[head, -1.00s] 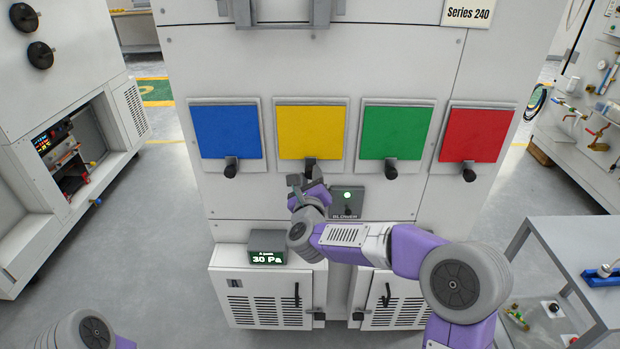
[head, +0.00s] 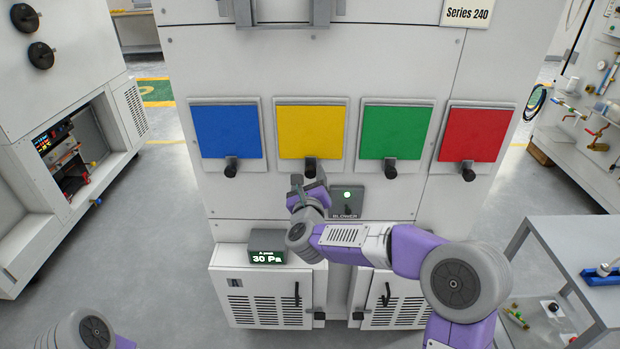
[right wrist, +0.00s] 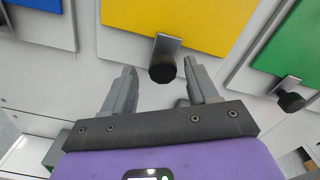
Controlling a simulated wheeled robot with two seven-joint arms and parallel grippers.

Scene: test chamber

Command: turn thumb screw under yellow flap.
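The yellow flap (head: 311,132) hangs flat on the white cabinet front, between the blue and green flaps. Its black thumb screw (head: 310,171) sits on a small bracket at the flap's lower edge. My right gripper (head: 309,186) is just below that screw. In the right wrist view, the fingers (right wrist: 159,66) are apart and empty. The thumb screw (right wrist: 162,69) shows in the gap between the fingertips, touching neither in that view; its depth relative to them is hard to judge. My left gripper is not in view; only part of the left arm shows at bottom left.
The blue flap (head: 228,132), green flap (head: 396,132) and red flap (head: 471,135) have similar black screws. A blower switch panel (head: 347,202) is right beside my right gripper. A pressure display (head: 267,248) stands lower left. A grey table (head: 570,245) stands at right.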

